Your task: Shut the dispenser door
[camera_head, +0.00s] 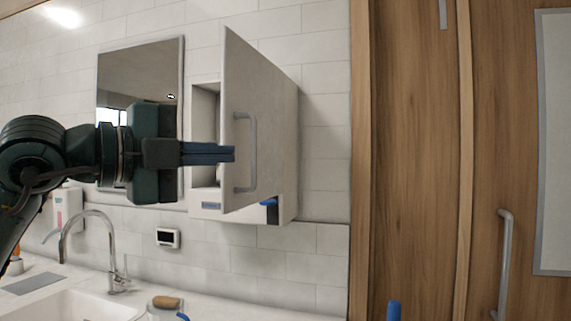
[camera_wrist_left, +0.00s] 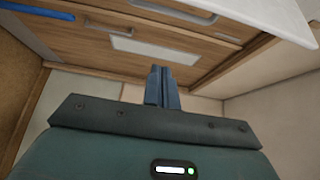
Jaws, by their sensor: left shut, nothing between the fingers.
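The white dispenser (camera_head: 285,150) hangs on the tiled wall in the head view. Its door (camera_head: 240,85) stands open, swung out toward me, with a grey vertical bar handle (camera_head: 252,152) on its face. The open inside (camera_head: 205,130) shows to the left of the door. My left gripper (camera_head: 233,154) is shut and empty, its fingertips level with the handle and overlapping the door in the picture. I cannot tell whether they touch it. In the left wrist view the shut fingers (camera_wrist_left: 162,88) show, and a pale panel (camera_wrist_left: 265,15) crosses the top right. My right gripper is not in view.
A mirror (camera_head: 140,75) hangs left of the dispenser. A wooden door (camera_head: 415,150) stands at the right.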

